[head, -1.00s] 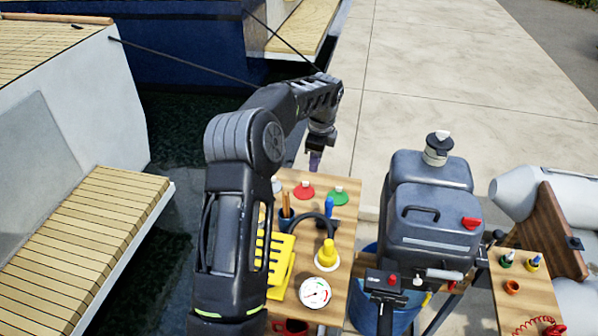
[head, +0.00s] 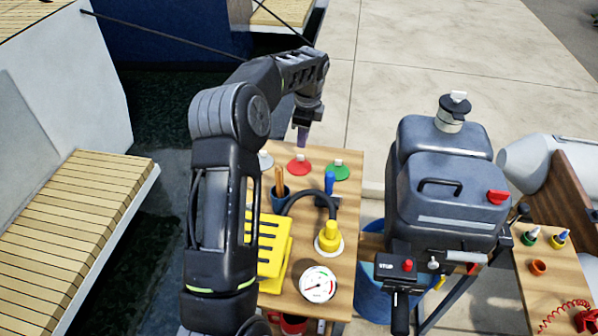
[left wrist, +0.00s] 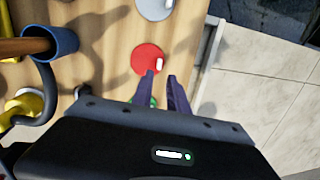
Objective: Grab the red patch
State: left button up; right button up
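The red patch (head: 299,166) is a flat round disc with a small white tab, lying on the wooden table between a grey-white patch (head: 265,160) and a green patch (head: 336,171). My left gripper (head: 302,143) points down above and just behind the red patch in the head view. In the left wrist view, the red patch (left wrist: 146,57) and its white tab lie just beyond the fingertips. The fingers (left wrist: 161,75) are apart with nothing between them. The green patch is mostly hidden behind my gripper there. My right gripper is not in view.
On the wooden table (head: 342,255) stand a blue cup (head: 278,194) with a brown handle in it, a black hose, a yellow fitting (head: 328,238), a yellow case (head: 270,258) and a gauge (head: 318,284). A grey outboard motor (head: 450,195) stands to the right.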

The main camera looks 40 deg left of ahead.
aim_at(301, 156)
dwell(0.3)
pick_arm(q)
jog(key=shift+w+a+f+p, duration=0.1)
jog(key=shift+f+p, duration=0.05)
jog(key=shift+f, duration=0.5)
jog(key=shift+a+f+p, duration=0.1)
jog(key=shift+f+p, duration=0.05)
jog(key=shift+f, duration=0.5)
jog(key=shift+f, duration=0.35)
jog(key=f, duration=0.1)
jog(key=f+p, duration=0.1)
jog(key=f, duration=0.1)
jog(key=shift+a+f+p, duration=0.25)
jog(key=shift+p, duration=0.15)
jog(key=shift+w+a+f, duration=0.1)
jog(key=shift+w+f, duration=0.05)
jog(key=shift+f, duration=0.3)
